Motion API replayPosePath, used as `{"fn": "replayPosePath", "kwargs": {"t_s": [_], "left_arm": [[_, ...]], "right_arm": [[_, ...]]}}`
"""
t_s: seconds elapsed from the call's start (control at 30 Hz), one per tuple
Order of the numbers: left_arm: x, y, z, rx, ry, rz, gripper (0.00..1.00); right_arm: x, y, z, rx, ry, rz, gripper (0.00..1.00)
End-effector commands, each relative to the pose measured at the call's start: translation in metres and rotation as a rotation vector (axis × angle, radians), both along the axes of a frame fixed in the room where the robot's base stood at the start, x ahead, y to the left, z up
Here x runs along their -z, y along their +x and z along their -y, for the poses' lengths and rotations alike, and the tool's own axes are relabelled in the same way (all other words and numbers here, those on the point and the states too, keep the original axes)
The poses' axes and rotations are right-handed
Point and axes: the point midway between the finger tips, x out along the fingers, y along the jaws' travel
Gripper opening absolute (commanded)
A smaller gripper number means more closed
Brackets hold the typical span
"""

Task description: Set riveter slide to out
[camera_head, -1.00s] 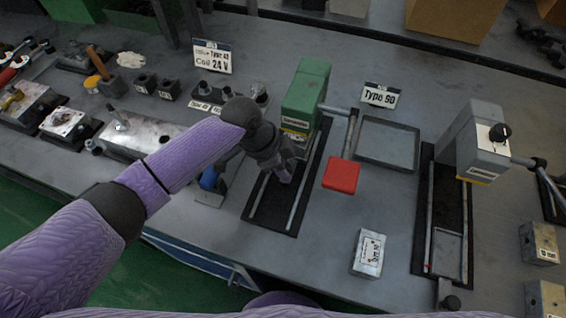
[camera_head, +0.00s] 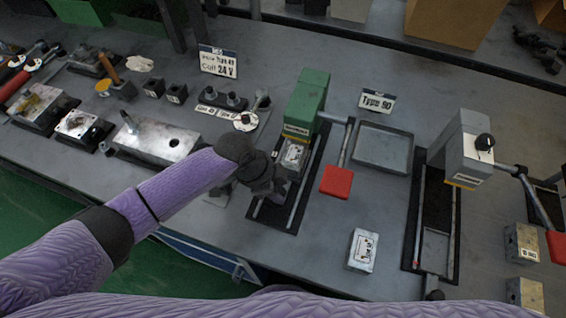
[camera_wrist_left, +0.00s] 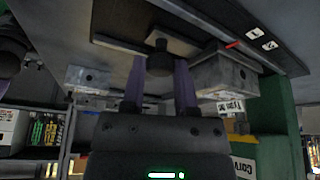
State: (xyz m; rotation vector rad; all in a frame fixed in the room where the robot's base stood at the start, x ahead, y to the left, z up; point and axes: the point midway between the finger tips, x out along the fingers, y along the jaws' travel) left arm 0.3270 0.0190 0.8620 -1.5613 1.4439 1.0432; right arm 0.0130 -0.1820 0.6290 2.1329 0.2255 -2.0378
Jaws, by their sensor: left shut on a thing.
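The green riveter (camera_head: 308,97) stands mid-bench in the head view, with a red-ended lever (camera_head: 336,181) at its right. Its slide rails (camera_head: 298,196) run from under the head toward the front edge. A small labelled metal block (camera_head: 293,155) sits under the head; a block also shows at the right in the left wrist view (camera_wrist_left: 222,76). My left gripper (camera_head: 268,184) is over the front part of the rails and covers the slide's front end. In the left wrist view its fingers (camera_wrist_left: 160,80) are shut on the slide's black knob (camera_wrist_left: 160,60). My right gripper is not in view.
A grey press (camera_head: 468,145) with its own rails stands at right. An empty grey tray (camera_head: 384,148) and a labelled white block (camera_head: 362,250) lie between the machines. A metal block (camera_head: 158,141) and small fittings are at left. The bench front by the rails is clear.

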Motion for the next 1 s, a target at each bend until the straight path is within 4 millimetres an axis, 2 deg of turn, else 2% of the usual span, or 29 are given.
{"fn": "replayPosePath", "kwargs": {"t_s": [0.03,0.1,0.3,0.5,0.7,1.0], "left_arm": [[-0.01,-0.012,-0.004,0.0,0.003,-0.003,0.0],[-0.009,-0.027,-0.009,0.001,0.003,-0.003,0.0],[-0.007,-0.065,-0.021,0.001,0.002,-0.002,0.0],[-0.004,-0.09,-0.03,0.001,0.001,0.0,0.0],[-0.002,-0.103,-0.033,0.0,-0.001,0.002,0.0],[0.0,-0.107,-0.035,0.001,0.002,-0.003,0.0]], "right_arm": [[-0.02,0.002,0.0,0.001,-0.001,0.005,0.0],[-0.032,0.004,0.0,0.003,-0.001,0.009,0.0],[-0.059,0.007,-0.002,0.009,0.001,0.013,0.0],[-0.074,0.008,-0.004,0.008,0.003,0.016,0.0],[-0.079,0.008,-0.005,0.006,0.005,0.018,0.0],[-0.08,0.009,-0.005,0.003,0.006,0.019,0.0]]}}
